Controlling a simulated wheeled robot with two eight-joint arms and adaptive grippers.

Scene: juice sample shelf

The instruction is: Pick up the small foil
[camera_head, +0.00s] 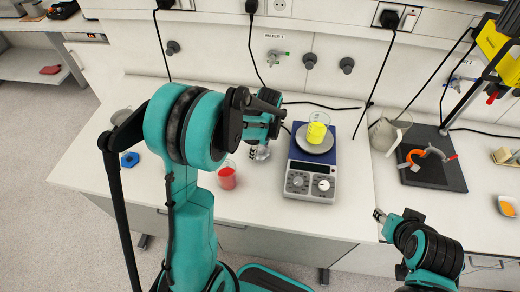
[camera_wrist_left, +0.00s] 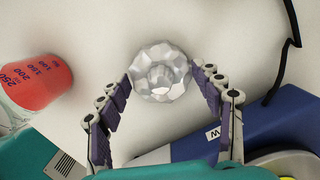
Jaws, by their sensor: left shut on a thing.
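The small foil (camera_wrist_left: 160,70) is a crumpled silver ball, in the middle of the left wrist view. My left gripper (camera_wrist_left: 161,84) is shut on it, with a fingertip against each side. In the head view the foil (camera_head: 262,153) is a small shiny lump under my left gripper (camera_head: 259,146), between the red beaker and the balance, and partly hidden. I cannot tell whether it touches the bench. My right gripper (camera_head: 380,216) is at the front edge of the bench, away from the foil; its jaws are too small to read.
A beaker of red liquid (camera_head: 227,178) stands close left of the foil. A blue object (camera_head: 130,160) lies at the left.

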